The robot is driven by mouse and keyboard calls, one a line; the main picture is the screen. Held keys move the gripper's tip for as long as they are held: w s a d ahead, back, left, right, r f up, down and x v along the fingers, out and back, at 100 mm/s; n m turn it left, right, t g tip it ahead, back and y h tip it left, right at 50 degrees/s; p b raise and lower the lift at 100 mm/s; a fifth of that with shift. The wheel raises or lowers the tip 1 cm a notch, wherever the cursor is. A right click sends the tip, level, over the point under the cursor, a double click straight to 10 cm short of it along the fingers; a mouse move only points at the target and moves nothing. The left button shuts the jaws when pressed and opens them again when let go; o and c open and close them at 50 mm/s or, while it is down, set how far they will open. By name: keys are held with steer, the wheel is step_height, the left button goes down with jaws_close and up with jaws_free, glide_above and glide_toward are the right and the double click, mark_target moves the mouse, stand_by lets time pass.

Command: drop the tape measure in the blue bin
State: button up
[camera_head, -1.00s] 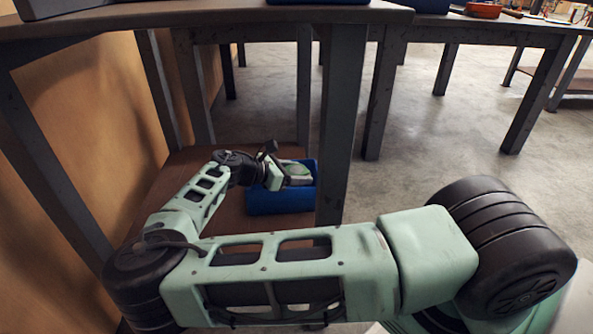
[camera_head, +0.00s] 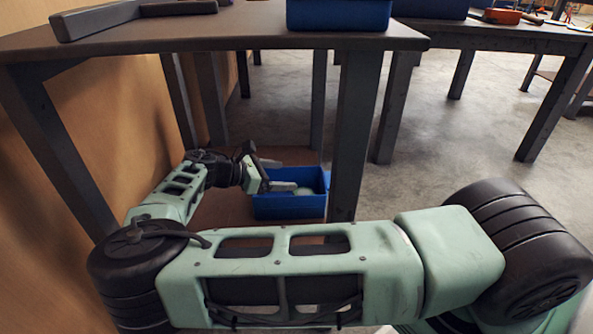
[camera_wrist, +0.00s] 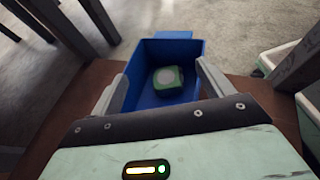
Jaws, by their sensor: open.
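The tape measure (camera_wrist: 167,77), green with a pale round face, lies inside the blue bin (camera_wrist: 196,47) in the wrist view. In the head view a small pale green part of it (camera_head: 303,191) shows inside the blue bin (camera_head: 290,207), which stands on the brown lower shelf under the table. My gripper (camera_wrist: 160,82) is open, with its two fingers apart and nothing between them, at the bin's near side. In the head view my gripper (camera_head: 283,187) is at the bin's left rim, and the tape measure is apart from the fingers.
The grey table (camera_head: 220,35) stands over the shelf, and its dark legs (camera_head: 358,130) flank my arm. Another blue bin (camera_head: 338,14) and a grey tray (camera_head: 110,18) are on the tabletop. A wooden panel (camera_head: 80,150) is on the left. Open floor lies to the right.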

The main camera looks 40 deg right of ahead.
steer(key=shift+v, duration=1.25)
steer(key=shift+p, duration=0.3)
